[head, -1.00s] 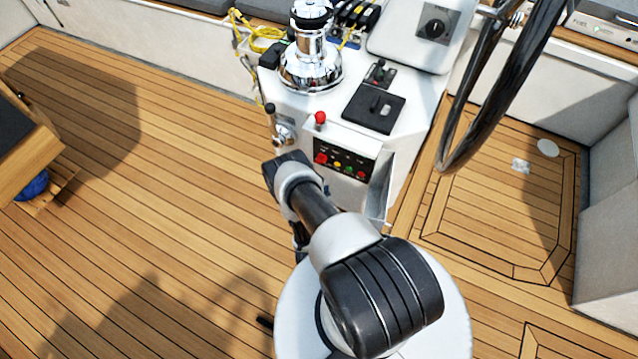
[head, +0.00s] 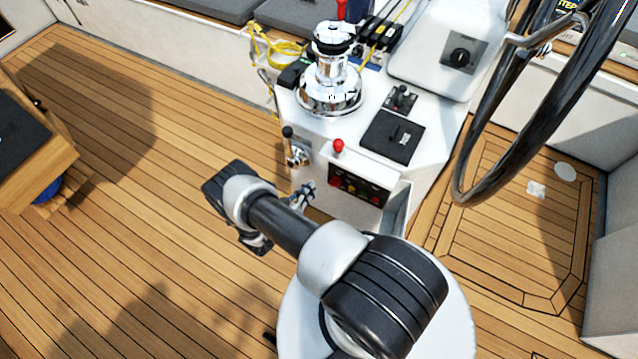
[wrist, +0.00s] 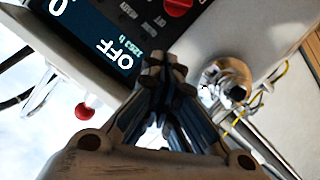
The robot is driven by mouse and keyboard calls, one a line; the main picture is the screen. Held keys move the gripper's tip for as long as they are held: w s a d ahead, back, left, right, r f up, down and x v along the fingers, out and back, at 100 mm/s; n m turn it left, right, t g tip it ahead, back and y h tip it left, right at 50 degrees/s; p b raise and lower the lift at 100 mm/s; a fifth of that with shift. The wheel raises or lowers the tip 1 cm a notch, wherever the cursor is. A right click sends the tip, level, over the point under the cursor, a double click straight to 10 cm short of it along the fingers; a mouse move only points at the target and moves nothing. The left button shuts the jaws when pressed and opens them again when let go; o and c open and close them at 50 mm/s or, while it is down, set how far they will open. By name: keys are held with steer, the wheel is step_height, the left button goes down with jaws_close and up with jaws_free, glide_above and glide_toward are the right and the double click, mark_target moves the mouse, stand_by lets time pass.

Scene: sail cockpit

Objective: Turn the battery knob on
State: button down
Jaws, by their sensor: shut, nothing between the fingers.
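The black panel (head: 362,188) on the console front carries a red knob (head: 335,182) at its left and smaller coloured controls. In the wrist view, which is upside down, a red knob (wrist: 178,4) shows at the top edge, beside a dark display (wrist: 98,38) reading "OFF". No battery label is readable. My gripper (head: 304,194) is shut and empty, just left of the panel's lower left part in the head view. In the wrist view my gripper (wrist: 165,68) has its fingertips together below the red knob, apart from it in the picture.
A red ball lever (head: 338,146) stands above the panel. A chrome lever fitting (head: 298,156) is on the console's left side, close to the fingers in the wrist view. A chrome winch (head: 330,80) and black steering wheel (head: 470,150) rise nearby.

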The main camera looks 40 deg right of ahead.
steer(key=b, duration=0.2)
glide_above(336, 183)
steer(key=w+a, duration=0.2)
steer(key=a, duration=0.2)
step_height(336, 183, down, 2)
steer(key=shift+s+a, duration=0.15)
steer(key=shift+s+d+f+b, duration=0.2)
steer(key=shift+d+f+b, duration=0.05)
steer(key=shift+f, duration=0.3)
steer(key=shift+s+d+f+b, duration=0.2)
steer(key=shift+f+b, duration=0.05)
steer(key=shift+f, duration=0.3)
steer(key=shift+s+d+f, duration=0.15)
steer(key=shift+s+f, duration=0.2)
steer(key=shift+f, duration=0.25)
steer(key=shift+s, duration=0.1)
